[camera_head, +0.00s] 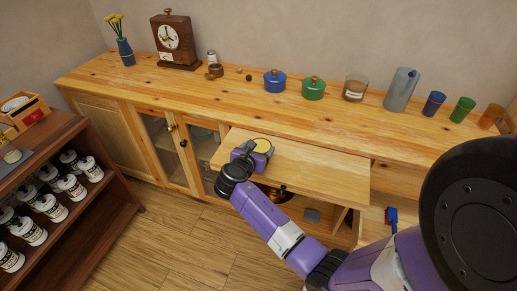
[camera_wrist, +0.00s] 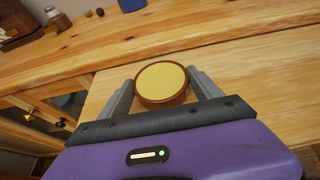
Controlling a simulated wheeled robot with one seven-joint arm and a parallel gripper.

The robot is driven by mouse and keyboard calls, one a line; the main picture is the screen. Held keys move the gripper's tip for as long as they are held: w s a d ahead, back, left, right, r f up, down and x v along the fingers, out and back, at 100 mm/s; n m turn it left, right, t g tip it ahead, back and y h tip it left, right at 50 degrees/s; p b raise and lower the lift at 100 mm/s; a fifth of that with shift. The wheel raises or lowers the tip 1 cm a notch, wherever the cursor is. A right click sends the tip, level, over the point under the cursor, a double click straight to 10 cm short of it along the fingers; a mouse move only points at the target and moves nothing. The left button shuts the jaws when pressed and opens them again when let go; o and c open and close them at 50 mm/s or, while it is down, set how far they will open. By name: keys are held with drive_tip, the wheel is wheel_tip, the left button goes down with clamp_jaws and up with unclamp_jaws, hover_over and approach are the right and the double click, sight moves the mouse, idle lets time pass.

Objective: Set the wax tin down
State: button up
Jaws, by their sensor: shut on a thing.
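The wax tin (camera_wrist: 161,83) is a round brown tin with a yellow top, held level between my fingers in the wrist view. It also shows in the head view (camera_head: 262,146), partly hidden by my gripper. My gripper (camera_wrist: 161,90) is shut on the tin, one grey finger at each side. In the head view my gripper (camera_head: 258,150) is over the left part of a pale pull-out wooden shelf (camera_head: 315,172). I cannot tell whether the tin touches the shelf.
The sideboard top (camera_head: 340,118) holds a clock (camera_head: 173,40), a blue pot (camera_head: 275,81), a green pot (camera_head: 313,89), a candle jar (camera_head: 355,88) and a glass pitcher (camera_head: 401,90). The pull-out shelf is clear to the right. A dark shelf rack (camera_head: 75,215) with white jars stands left.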

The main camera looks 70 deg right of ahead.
drive_tip(key=shift+f, duration=0.1)
drive_tip(key=o, duration=1.5)
